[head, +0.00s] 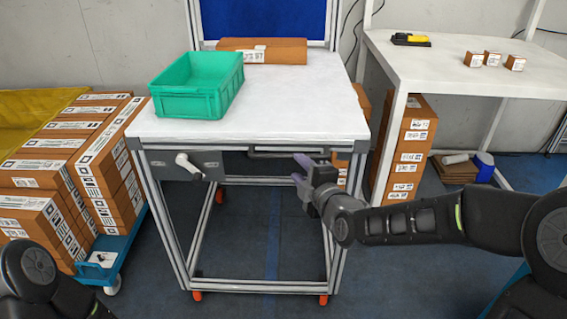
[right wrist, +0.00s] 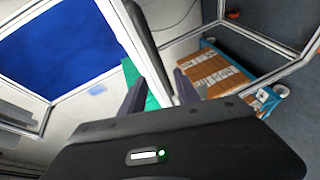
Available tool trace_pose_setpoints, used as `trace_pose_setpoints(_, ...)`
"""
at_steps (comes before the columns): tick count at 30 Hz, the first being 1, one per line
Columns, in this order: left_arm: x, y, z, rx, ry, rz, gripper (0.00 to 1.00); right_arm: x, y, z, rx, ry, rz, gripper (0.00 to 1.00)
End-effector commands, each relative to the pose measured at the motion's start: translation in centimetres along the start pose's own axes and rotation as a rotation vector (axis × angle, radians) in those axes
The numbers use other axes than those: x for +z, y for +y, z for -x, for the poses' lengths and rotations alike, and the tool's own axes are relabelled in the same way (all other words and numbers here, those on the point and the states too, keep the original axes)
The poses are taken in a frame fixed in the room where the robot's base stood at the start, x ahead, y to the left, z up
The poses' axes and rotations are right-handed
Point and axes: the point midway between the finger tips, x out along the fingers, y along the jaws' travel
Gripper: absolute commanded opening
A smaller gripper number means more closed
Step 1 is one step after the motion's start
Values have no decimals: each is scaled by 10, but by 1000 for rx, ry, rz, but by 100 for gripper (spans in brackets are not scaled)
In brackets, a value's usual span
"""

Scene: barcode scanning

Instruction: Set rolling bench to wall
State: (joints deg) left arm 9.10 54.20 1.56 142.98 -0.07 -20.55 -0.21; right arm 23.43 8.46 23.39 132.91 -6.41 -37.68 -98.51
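The rolling bench (head: 280,120) has a white top, a metal frame and orange casters, and stands in front of me in the head view. A grey handle bar (head: 270,154) runs along its front edge, right of a crank. My right gripper (head: 298,168) is at the front edge, close to the bar's right part. Its fingers are apart; in the right wrist view (right wrist: 160,92) a dark, light-edged bar crosses between or just beyond them, and I cannot tell whether they touch it. The wall (head: 110,40) is behind the bench. My left gripper is out of view.
A green crate (head: 180,105) and a brown carton (head: 290,43) sit on the bench. A blue cart with cartons (head: 115,275) stands close on the left. A white table (head: 440,70) with small boxes and stacked cartons (head: 408,150) beneath stand on the right.

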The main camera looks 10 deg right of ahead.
Motion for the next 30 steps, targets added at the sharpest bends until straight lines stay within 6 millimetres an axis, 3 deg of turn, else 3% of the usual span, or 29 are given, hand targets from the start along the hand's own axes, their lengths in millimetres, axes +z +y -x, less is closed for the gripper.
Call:
trace_pose_setpoints(5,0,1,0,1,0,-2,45,0,1,0,6,-2,118,38)
trace_pose_setpoints(17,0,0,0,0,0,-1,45,0,0,-4,3,-1,117,38)
trace_pose_setpoints(30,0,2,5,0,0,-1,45,1,0,-63,2,-1,114,38)
